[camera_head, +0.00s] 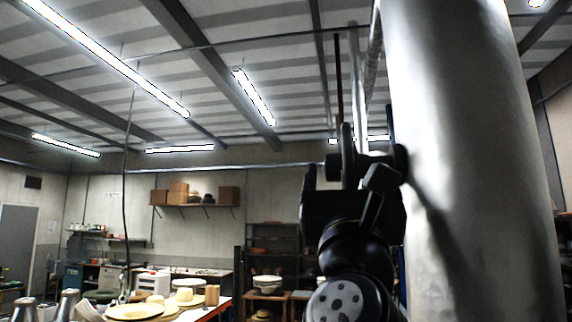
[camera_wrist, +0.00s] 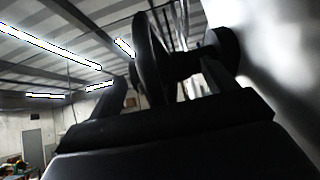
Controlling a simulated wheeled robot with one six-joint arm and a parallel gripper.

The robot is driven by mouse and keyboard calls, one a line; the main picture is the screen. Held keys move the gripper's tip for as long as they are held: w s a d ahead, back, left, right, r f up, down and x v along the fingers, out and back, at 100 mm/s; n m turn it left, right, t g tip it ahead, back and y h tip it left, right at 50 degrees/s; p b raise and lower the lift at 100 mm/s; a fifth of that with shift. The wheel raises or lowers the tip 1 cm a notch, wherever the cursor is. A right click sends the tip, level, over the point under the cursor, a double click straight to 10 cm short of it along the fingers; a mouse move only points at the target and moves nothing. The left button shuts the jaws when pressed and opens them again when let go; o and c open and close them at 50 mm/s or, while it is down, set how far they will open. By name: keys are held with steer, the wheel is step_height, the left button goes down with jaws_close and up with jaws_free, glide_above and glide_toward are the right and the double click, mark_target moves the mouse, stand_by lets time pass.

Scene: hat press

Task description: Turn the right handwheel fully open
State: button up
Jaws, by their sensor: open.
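A dark handwheel (camera_head: 347,150) shows nearly edge-on beside a large grey metal column (camera_head: 465,150); it is the only handwheel in view. A short stem joins it to a round dark flange (camera_head: 400,163) at the column. My gripper (camera_head: 345,176) is open, pointing up, with one finger to each side of the wheel's lower part. In the wrist view, the wheel (camera_wrist: 150,58) rises between the fingers of my gripper (camera_wrist: 165,92), and the flange (camera_wrist: 223,45) is at the upper right. Contact between fingers and wheel cannot be told. The wheel's lower rim is hidden.
The column fills the right side, close to my gripper. Thin vertical pipes (camera_head: 354,90) rise behind the wheel. Far back at the lower left, a work table (camera_head: 215,308) holds hats, and a wall shelf (camera_head: 200,206) holds boxes. The space left of my gripper looks free.

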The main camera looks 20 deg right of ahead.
steer(key=shift+w+d+r, duration=0.2)
steer(key=shift+w+r, duration=0.05)
steer(key=shift+r, duration=0.1)
steer(key=shift+c, duration=0.2)
steer(key=c, duration=1)
